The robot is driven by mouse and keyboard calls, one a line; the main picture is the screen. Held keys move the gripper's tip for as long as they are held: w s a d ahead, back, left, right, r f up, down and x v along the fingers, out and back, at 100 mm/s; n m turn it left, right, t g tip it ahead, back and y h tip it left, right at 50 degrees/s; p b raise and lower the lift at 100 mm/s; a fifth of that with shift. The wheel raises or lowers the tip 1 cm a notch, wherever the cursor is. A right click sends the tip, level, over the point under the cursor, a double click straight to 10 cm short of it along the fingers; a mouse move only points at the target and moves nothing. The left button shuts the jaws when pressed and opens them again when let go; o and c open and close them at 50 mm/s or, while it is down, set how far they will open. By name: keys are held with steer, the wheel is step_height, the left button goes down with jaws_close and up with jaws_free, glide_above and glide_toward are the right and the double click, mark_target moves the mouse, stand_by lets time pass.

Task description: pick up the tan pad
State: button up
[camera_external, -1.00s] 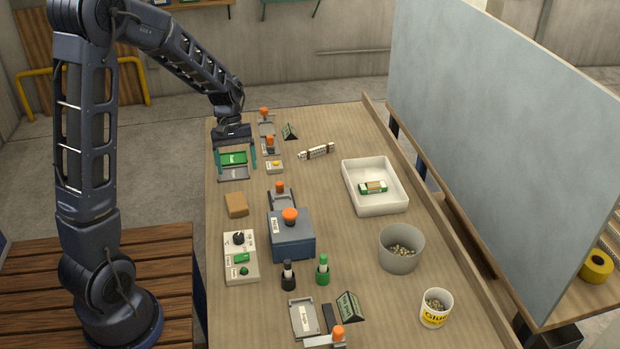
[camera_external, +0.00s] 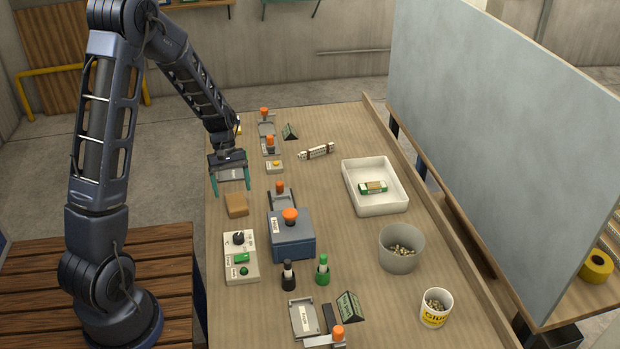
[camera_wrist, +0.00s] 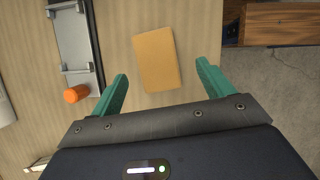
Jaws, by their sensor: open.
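The tan pad (camera_external: 236,205) is a small flat block lying on the wooden table near its left edge. In the wrist view the pad (camera_wrist: 156,60) lies ahead of the fingertips, roughly centred between them, and is fully visible. My gripper (camera_external: 231,188) is open and empty, just behind the pad and above the table in the external view. Its two green fingers also show in the wrist view (camera_wrist: 161,68), spread wider than the pad and apart from it.
A blue-grey box with an orange knob (camera_external: 291,236) stands right of the pad. A control box (camera_external: 240,268) sits in front of it. A metal fixture with an orange knob (camera_wrist: 78,50) lies left in the wrist view. The table edge is close to the pad.

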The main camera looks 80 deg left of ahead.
mark_target(236, 200)
steer(key=shift+w+x, duration=0.1)
steer(key=shift+x, duration=1.05)
steer(key=shift+w+x, duration=0.15)
steer(key=shift+x, duration=1)
steer(key=shift+a, duration=0.15)
steer(key=shift+c, duration=0.4)
steer(key=c, duration=1)
